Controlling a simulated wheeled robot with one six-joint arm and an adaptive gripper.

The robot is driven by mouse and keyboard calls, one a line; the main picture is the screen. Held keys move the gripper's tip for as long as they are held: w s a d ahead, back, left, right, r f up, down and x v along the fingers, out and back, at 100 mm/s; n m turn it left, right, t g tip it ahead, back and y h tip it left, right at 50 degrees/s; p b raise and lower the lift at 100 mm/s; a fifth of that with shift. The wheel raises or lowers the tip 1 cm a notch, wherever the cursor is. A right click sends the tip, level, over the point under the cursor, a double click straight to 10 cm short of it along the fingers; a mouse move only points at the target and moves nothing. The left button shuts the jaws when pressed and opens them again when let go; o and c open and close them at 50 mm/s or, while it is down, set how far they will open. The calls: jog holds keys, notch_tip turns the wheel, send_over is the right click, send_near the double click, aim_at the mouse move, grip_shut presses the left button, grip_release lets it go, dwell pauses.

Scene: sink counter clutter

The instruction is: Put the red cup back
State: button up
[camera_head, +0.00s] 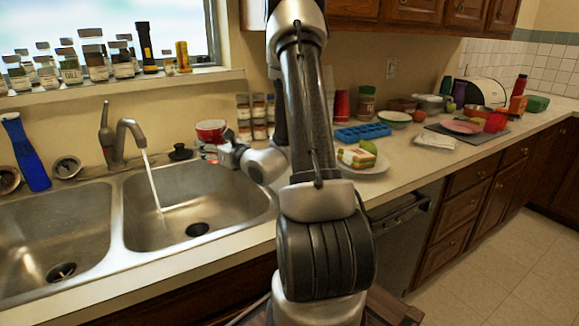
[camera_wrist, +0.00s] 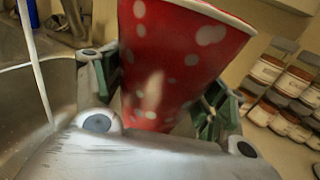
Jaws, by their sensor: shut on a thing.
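The red cup with pale spots (camera_wrist: 170,60) fills the upper middle of the wrist view, rim upward and slightly tilted in that picture. My gripper (camera_wrist: 155,88) is shut on it, one finger on each side of its lower body. In the head view the red cup (camera_head: 210,130) shows beside the right basin's back edge, above the rear counter. My gripper (camera_head: 212,152) is just below its rim there, and partly hides it. Whether the cup's base touches the counter cannot be told.
Water runs from the faucet (camera_head: 130,135) into the right basin (camera_head: 185,205). Spice jars (camera_head: 258,112) stand right of the cup. A sandwich plate (camera_head: 372,165), blue tray (camera_head: 362,133) and red cup-like item (camera_head: 342,106) are farther right. A dark knob (camera_head: 180,152) sits left.

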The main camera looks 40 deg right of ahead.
jog(key=s+d+r+m+h, duration=0.25)
jog(key=s+d, duration=0.35)
jog(key=d, duration=0.5)
jog(key=s+d+r+m+h, duration=0.2)
jog(key=s+d+r+h, duration=0.3)
jog(key=d, duration=0.7)
jog(key=shift+n+g+y, duration=0.3)
jog(key=shift+n+y, duration=0.05)
jog(key=shift+y, duration=0.4)
jog(key=shift+s+a+f, duration=0.1)
jog(key=shift+a+f, duration=0.1)
jog(key=shift+f, duration=1.9)
jog(key=shift+s+a+f, duration=0.15)
jog(key=shift+a+f, duration=0.1)
jog(key=shift+f, duration=1.9)
jog(key=shift+s+a+f, duration=0.1)
jog(key=shift+a+f, duration=0.1)
jog(key=shift+f, duration=1.9)
jog(key=shift+f, duration=0.15)
jog(key=o, duration=0.7)
